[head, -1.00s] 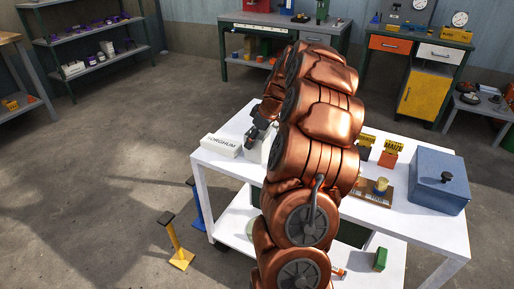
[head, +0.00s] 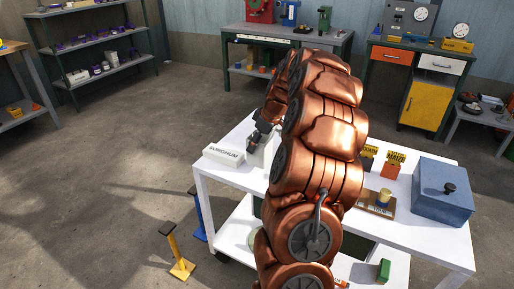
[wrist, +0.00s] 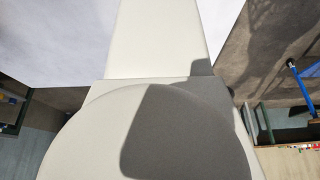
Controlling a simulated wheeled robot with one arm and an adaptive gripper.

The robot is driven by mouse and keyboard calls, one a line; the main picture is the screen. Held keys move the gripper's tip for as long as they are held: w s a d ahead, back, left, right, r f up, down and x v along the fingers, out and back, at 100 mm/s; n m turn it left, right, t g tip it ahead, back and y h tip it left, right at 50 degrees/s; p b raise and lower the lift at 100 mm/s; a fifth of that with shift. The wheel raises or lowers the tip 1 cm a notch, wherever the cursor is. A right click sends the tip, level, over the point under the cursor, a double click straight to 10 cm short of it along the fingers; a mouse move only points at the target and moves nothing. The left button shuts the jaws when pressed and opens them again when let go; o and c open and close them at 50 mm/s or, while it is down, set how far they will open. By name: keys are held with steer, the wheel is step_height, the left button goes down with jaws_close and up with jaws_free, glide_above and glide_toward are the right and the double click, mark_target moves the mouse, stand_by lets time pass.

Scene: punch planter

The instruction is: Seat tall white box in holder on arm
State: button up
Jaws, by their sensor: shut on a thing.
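My gripper (head: 262,130) is a dark shape at the far left end of my copper arm, over the left part of the white table. It is shut on a tall white box (head: 258,154), which shows just below it, partly hidden by my arm. In the wrist view, large pale surfaces fill the middle, with a rounded shaded one (wrist: 185,130) closest; the fingertips do not show there. A white box lettered SORGHUM (head: 223,154) lies just left of the gripper on the table. I cannot make out the holder on its arm.
The white table (head: 450,240) carries a blue-grey lidded box (head: 443,190), a wooden block with a yellow-topped piece (head: 383,198), and yellow-black boxes (head: 395,160). A yellow-footed post (head: 179,258) stands on the floor at left.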

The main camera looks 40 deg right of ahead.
steer(key=shift+r, duration=0.55)
steer(key=s+a, duration=0.2)
steer(key=s, duration=0.5)
steer(key=s+a+r, duration=0.1)
steer(key=s+a, duration=0.2)
steer(key=s, duration=0.5)
steer(key=shift+a+r, duration=0.15)
steer(key=shift+a, duration=0.2)
steer(key=w+a+m, duration=0.2)
steer(key=w+a, duration=1)
steer(key=w, duration=0.2)
steer(key=w+a+m+h, duration=0.1)
steer(key=w+a, duration=0.4)
steer(key=a, duration=0.5)
steer(key=w+a, duration=0.5)
steer(key=a, duration=0.5)
steer(key=p+v, duration=0.8)
steer(key=p, duration=1.1)
steer(key=shift+r, duration=0.1)
